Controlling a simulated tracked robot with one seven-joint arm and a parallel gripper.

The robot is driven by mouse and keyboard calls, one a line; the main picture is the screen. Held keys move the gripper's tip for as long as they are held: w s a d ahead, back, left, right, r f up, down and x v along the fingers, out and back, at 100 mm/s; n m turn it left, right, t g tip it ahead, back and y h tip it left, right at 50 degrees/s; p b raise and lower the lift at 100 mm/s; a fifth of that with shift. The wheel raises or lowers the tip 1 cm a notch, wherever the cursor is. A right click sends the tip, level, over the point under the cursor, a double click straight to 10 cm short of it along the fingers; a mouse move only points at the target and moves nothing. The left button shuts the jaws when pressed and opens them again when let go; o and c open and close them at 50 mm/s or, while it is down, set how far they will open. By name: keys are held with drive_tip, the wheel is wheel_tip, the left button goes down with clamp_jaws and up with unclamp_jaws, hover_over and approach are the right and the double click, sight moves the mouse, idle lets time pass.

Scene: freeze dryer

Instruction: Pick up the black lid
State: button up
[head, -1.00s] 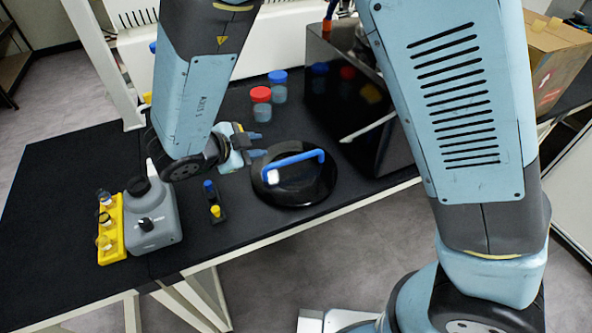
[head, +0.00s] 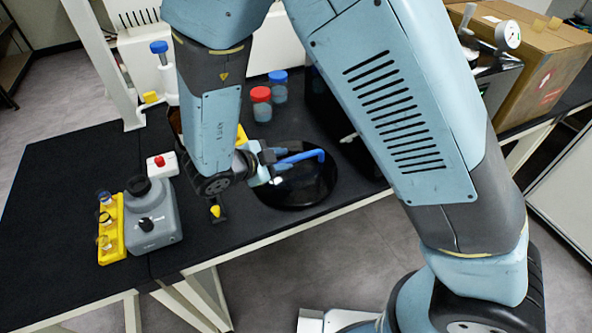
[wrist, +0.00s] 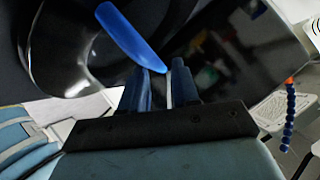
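The black lid (head: 308,187) lies flat on the dark bench top, a round glossy disc with a blue bar handle (head: 308,156) across it. My gripper (head: 273,167) is at the left end of that handle, above the lid's left part. In the wrist view the two blue fingers of my gripper (wrist: 162,68) are apart, with nothing visibly clamped between them. The blue handle (wrist: 130,36) ends just ahead of the fingertips; I cannot tell whether they touch. The lid (wrist: 65,50) fills the upper left there. My wrist hides part of the lid's left side in the head view.
A grey device (head: 152,216) and a yellow vial rack (head: 110,228) stand at the left. Red-capped (head: 261,103) and blue-capped (head: 278,87) jars stand behind the lid. A cardboard box (head: 545,65) is at the right. The bench's front edge runs close before the lid.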

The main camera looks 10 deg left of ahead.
sight(290, 159)
drive_tip(key=x, duration=0.5)
drive_tip(key=shift+s+d, duration=0.15)
drive_tip(key=shift+d, duration=0.05)
drive_tip(key=shift+r, duration=0.1)
clamp_jaws()
